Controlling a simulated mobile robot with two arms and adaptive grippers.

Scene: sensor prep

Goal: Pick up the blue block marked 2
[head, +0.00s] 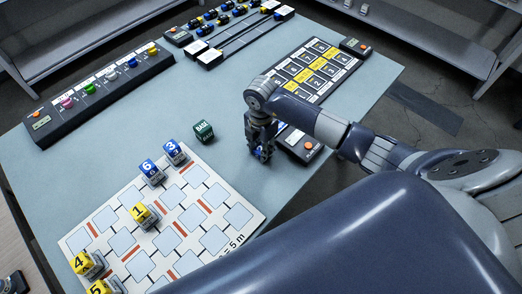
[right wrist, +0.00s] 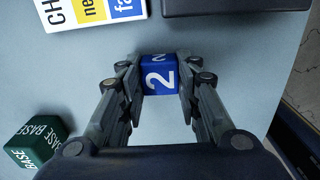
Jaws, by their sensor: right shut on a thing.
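The blue block marked 2 (right wrist: 159,74) shows in the right wrist view, between the two fingers of my right gripper (right wrist: 160,85). The fingers touch its left and right sides and are shut on it. In the head view my right gripper (head: 262,150) points down at the table, and only a little of the blue block (head: 262,155) shows at the fingertips. I cannot tell whether the block rests on the table or is just above it.
A green BASE block (head: 203,131) stands left of my right gripper. The white grid board (head: 240,190) holds blue and yellow numbered blocks at the front left. A black panel with yellow and white cells (head: 318,68) lies behind the gripper. A strip with coloured knobs (head: 100,95) is at the left.

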